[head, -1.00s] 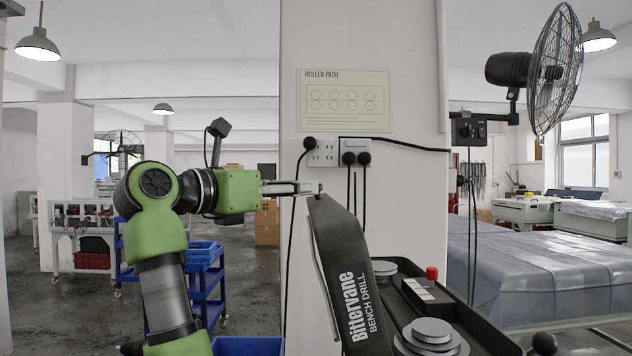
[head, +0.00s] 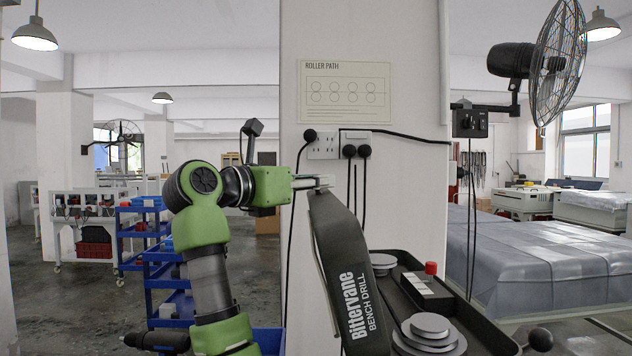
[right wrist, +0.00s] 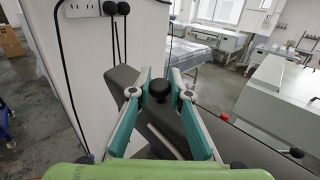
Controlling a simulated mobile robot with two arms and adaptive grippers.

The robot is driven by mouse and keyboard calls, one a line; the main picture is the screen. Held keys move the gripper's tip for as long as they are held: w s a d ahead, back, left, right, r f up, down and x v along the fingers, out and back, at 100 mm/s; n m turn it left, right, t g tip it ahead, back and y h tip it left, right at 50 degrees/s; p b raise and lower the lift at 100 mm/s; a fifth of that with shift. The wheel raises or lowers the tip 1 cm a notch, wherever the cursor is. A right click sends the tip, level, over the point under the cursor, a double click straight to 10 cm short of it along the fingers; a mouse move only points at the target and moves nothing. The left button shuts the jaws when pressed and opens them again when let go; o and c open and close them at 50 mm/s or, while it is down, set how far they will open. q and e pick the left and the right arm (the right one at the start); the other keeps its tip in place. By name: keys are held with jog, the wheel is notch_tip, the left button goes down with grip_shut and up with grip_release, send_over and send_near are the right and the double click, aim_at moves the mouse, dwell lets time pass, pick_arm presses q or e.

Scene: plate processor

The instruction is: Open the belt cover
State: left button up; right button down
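The belt cover (head: 350,275) is a long dark grey lid marked "Bittervane BENCH DRILL". It stands raised and tilted at the left of the open pulley housing (head: 455,310). Grey stepped pulleys (head: 430,325) lie uncovered in the housing. My right gripper (head: 322,183) reaches in from the left at the cover's upper end. In the right wrist view its two teal fingers stand on both sides of a black knob (right wrist: 158,88) on the cover (right wrist: 185,125). My left gripper is out of view.
A white pillar (head: 400,220) with sockets (head: 338,145), plugs and hanging black cables stands close behind the cover. A wall fan (head: 555,65) hangs at the upper right. A covered table (head: 530,260) is at right, a blue trolley (head: 165,270) at left.

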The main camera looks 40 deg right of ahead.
jog(key=shift+s+d+r, duration=0.25)
jog(key=shift+d+r, duration=0.05)
jog(key=shift+r, duration=0.05)
jog(key=s+d+m+y+p, duration=0.2)
jog(key=s+d+y, duration=0.1)
jog(key=s+d, duration=0.1)
jog(key=shift+s+d+r+m+p, duration=0.2)
jog(key=shift+d+r+m+p, duration=0.15)
jog(key=shift+d, duration=0.25)
jog(key=c, duration=1.9)
grip_release()
jog(key=shift+w, duration=0.1)
jog(key=shift+a, duration=0.1)
